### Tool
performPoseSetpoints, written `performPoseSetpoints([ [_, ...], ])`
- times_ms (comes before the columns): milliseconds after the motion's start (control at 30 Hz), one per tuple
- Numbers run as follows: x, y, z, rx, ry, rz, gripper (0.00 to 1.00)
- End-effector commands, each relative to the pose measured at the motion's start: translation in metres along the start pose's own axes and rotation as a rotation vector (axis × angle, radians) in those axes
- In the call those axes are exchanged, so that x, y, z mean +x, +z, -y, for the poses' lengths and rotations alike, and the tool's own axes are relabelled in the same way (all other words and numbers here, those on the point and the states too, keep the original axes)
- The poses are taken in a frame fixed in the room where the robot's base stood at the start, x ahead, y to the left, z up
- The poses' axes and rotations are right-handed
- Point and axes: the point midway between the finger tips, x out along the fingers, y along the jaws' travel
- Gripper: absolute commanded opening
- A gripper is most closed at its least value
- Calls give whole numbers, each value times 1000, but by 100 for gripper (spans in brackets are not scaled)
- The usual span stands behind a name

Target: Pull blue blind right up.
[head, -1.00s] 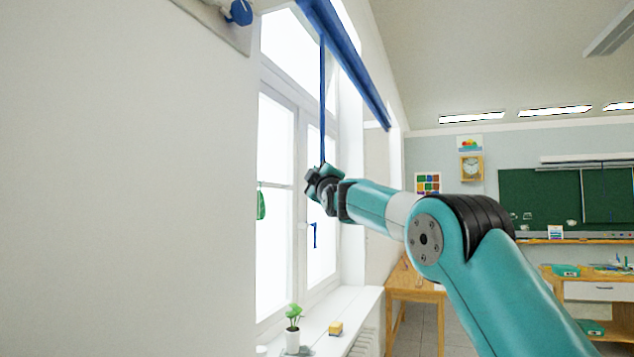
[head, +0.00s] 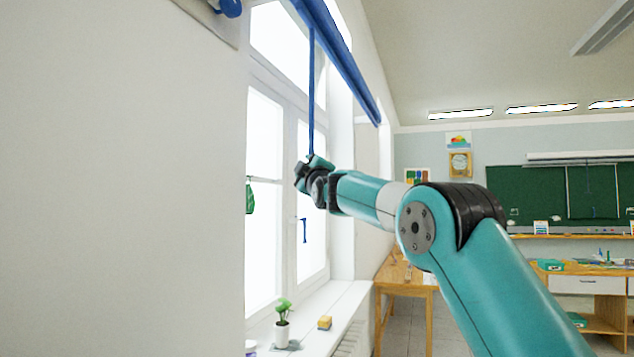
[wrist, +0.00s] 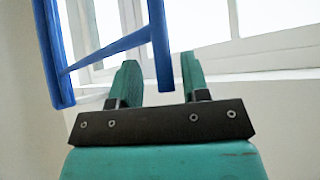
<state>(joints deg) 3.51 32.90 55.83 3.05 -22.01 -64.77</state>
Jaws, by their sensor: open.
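The blue blind (head: 342,62) is a rolled blue length along the top of the window in the head view. A thin blue pull strap (head: 311,95) hangs from it down to my gripper (head: 304,172). In the wrist view, my gripper (wrist: 160,85) is open, and the strap's lower end (wrist: 162,60) shows between the two teal fingers, with a gap on each side. More blue bars of the blind (wrist: 52,55) show at upper left there. Whether the strap touches a finger cannot be told.
The window (head: 265,150) and white sill (head: 335,305) lie beyond my arm. A potted plant (head: 282,325) and a yellow block (head: 324,322) stand on the sill. A bare wall fills the left side. A wooden table (head: 405,280) stands beyond.

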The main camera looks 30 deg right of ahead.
Motion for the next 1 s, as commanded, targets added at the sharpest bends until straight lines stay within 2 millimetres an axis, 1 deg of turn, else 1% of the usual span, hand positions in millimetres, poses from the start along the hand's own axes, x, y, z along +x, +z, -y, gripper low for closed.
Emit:
performPoseSetpoints([
  [33, -10, 2, 4, 0, 0, -1, 42],
  [133, -30, 3, 6, 1, 1, -1, 42],
  [400, -100, 2, 6, 1, 2, -1, 42],
  [500, -123, 2, 4, 1, 4, -1, 42],
  [600, -142, 2, 3, 0, 4, -1, 42],
  [700, -155, 1, 2, 0, 2, 0, 42],
  [800, -162, 1, 1, 1, 3, 0, 42],
  [1000, -165, 0, 0, 1, 3, 0, 42],
])
